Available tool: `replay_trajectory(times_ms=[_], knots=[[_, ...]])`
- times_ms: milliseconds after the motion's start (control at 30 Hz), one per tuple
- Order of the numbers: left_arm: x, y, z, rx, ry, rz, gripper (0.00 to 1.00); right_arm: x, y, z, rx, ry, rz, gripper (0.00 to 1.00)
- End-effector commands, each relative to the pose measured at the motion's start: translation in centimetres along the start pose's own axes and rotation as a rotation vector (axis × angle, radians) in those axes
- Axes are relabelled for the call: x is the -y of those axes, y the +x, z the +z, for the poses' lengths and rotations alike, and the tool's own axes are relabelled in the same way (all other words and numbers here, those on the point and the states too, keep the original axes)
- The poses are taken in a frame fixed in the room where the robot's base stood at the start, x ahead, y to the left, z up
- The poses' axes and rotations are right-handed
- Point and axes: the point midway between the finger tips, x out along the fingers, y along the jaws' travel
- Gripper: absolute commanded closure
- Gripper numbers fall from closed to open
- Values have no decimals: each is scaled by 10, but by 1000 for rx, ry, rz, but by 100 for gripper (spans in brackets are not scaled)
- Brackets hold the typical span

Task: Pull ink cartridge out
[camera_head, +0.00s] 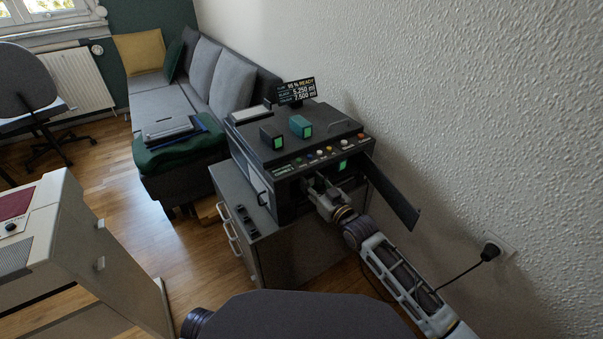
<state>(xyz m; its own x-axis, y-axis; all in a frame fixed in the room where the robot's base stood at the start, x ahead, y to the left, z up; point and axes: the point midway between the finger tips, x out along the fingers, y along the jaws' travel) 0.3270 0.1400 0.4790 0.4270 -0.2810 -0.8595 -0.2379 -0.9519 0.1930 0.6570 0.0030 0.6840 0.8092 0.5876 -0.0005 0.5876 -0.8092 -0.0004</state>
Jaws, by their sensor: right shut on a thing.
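A dark printer (290,158) stands on a grey cabinet with its front bay open. In the bay, a cartridge with a bright green label (342,166) sits to the right of my right gripper. My right gripper (317,184) reaches into the left part of the bay and is shut on an ink cartridge, which is dark and mostly hidden by the fingers and the bay's shade. A black cartridge (267,134) and a teal cartridge (300,126), each with a green label, stand on the printer's top. My left gripper is not in view.
The printer's dark flap (393,192) hangs open to the right of my wrist. A display (297,90) stands at the printer's back. The wall is close on the right, with a plugged socket (497,250). A cabinet (253,228) stands under the printer, a sofa (175,105) behind.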

Motion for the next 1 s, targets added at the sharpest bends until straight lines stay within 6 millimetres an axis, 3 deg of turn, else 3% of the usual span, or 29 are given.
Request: replay_trajectory(times_ms=[1000], knots=[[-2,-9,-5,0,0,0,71,0,-12,-1,0,0,0,90]])
